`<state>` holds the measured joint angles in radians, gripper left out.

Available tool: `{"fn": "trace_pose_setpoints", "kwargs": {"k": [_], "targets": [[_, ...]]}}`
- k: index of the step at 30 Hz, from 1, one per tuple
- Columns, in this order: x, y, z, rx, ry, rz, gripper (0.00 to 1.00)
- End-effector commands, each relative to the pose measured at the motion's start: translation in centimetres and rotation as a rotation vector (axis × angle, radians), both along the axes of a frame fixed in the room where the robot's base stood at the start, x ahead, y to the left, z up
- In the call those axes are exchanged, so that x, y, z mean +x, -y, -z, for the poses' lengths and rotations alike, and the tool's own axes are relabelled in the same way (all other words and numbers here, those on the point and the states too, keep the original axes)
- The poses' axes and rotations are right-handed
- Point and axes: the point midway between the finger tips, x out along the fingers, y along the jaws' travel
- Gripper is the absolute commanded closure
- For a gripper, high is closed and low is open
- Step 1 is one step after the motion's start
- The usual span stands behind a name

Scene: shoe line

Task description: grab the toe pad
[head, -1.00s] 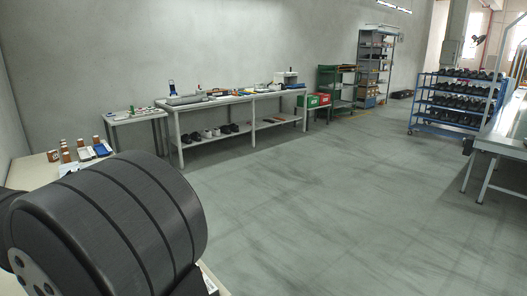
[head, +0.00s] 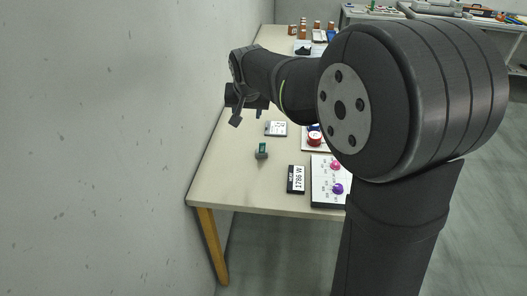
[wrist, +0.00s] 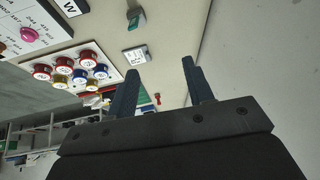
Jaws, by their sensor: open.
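My gripper (head: 247,117) is open and empty above the left side of the beige table, near the wall. In the wrist view its two dark fingers (wrist: 160,70) stand apart with nothing held between them. I cannot pick out the toe pad with certainty. A small grey piece with a green part (head: 262,151) lies on the bare table, nearer the front edge than the gripper; it shows at the top of the wrist view (wrist: 137,20). A small red item (wrist: 157,99) appears between the fingers in the wrist view, too small to name. My arm hides much of the table's right side.
A small pale card or device (head: 276,128) lies near the gripper. A dark display reading 1786 W (head: 297,180) and a white panel with pink and purple knobs (head: 322,188) stand at the front. Red, blue and yellow round pieces (wrist: 81,69) fill a white board. The wall is close on the left.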

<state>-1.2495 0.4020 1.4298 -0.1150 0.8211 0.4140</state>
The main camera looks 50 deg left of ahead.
Motion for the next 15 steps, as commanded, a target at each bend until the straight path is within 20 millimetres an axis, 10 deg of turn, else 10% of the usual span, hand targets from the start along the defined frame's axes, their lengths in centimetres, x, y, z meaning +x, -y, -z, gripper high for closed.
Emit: {"fn": "trace_pose_setpoints", "kwargs": {"k": [15], "targets": [[-0.7, 0.5, 13.5, 0.383, 0.164, -0.124, 0.53]]}}
